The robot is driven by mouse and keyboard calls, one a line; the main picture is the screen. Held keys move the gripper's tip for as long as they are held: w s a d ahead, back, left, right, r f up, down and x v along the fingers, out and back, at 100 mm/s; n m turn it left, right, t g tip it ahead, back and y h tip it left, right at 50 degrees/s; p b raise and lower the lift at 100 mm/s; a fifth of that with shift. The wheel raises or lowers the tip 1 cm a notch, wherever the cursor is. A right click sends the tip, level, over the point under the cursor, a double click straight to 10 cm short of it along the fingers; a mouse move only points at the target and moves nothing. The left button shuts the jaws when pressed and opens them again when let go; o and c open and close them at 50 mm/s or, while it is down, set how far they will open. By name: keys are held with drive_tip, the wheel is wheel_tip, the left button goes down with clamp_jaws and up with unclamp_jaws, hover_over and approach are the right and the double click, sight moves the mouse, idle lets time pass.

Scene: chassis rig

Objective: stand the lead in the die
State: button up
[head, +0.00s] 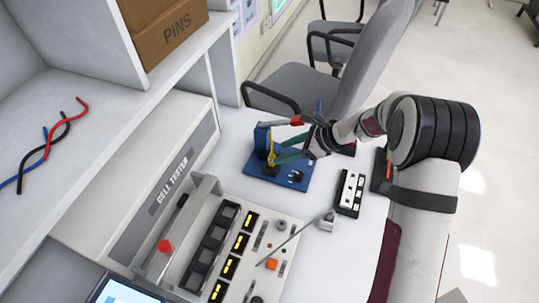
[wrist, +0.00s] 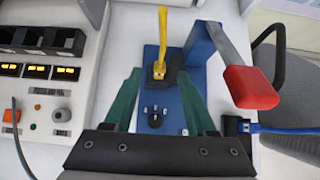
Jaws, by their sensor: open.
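The yellow lead (wrist: 162,35) stands roughly upright with its lower end at the dark die (wrist: 170,77) on the blue press base (wrist: 152,97). How deep it sits in the die cannot be told. In the head view the lead (head: 271,152) shows beside the blue upright of the press (head: 262,136). My gripper (wrist: 160,78) is open, its two green fingers on either side of the lead's lower end and apart from it. In the head view my gripper (head: 279,150) reaches over the press from the right, its fingers partly hiding the die.
The press lever ends in a red handle (wrist: 250,88), raised close to the right of my fingers. The cell tester (head: 180,180) stands to the left. Office chairs (head: 350,70) stand behind.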

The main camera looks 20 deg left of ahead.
drive_tip(key=v, duration=0.6)
drive_tip(key=shift+d+r, duration=0.3)
drive_tip(key=s+d+r+n+h, duration=0.2)
drive_tip(key=s+d+r+n, duration=0.15)
drive_tip(key=s, duration=0.35)
drive_tip(key=s+d+r+n+h, duration=0.1)
drive_tip(key=s+d+r+n, duration=0.2)
drive_tip(key=s+r, duration=0.35)
drive_tip(key=s+d+f+n+h, duration=0.2)
drive_tip(key=s+d+n+h, duration=0.2)
drive_tip(key=s, duration=1.2)
drive_tip(key=d+n, duration=0.2)
drive_tip(key=d, duration=0.2)
drive_tip(key=shift+s+f, duration=0.15)
drive_tip(key=shift+s, duration=0.2)
